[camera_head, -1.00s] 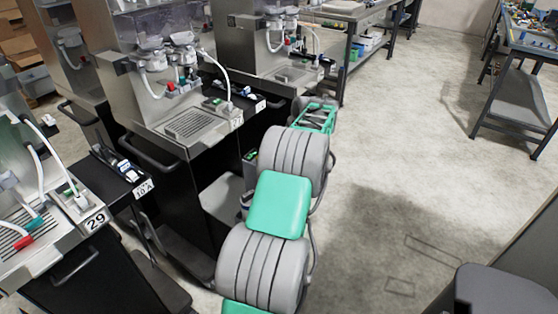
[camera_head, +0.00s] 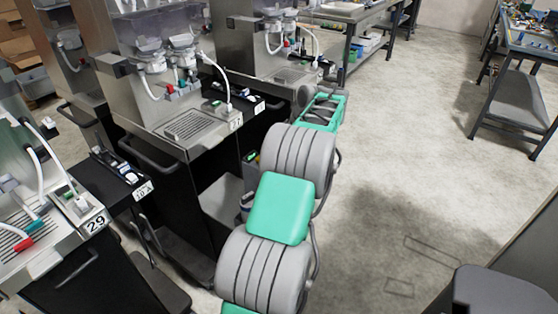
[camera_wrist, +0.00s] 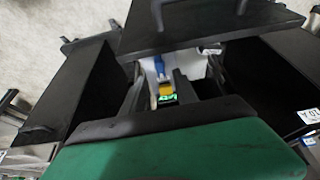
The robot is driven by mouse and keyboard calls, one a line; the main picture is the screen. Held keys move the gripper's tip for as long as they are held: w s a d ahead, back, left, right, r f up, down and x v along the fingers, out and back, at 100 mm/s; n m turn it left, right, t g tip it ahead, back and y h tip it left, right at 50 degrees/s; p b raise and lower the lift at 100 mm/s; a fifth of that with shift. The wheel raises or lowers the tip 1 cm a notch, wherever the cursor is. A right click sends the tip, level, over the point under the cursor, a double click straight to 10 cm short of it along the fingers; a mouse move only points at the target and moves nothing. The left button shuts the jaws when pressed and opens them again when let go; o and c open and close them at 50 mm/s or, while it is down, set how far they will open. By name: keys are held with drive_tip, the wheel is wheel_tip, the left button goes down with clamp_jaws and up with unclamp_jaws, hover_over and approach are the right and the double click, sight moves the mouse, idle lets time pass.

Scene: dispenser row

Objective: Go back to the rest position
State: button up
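My gripper (camera_wrist: 160,92) shows in the wrist view just beyond my green wrist cover. Its two dark fingers stand apart. A small blue and yellow item with a bright green part (camera_wrist: 164,88) shows in the gap between them; it does not clearly touch either finger. In the head view my grey and green arm reaches away from me along the right side of the dispenser row, and its own links hide the gripper.
Dispenser machines (camera_head: 150,75) with drip trays, hoses and numbered fronts line the left. A black cart front (camera_wrist: 205,22) is close at the top of the wrist view. A workbench (camera_head: 530,45) stands at the far right. Bare floor (camera_head: 410,130) is open right of my arm.

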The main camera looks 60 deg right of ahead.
drive_tip(key=v, duration=0.2)
drive_tip(key=shift+s+r, duration=0.1)
drive_tip(key=shift+r, duration=0.25)
drive_tip(key=shift+a, duration=0.1)
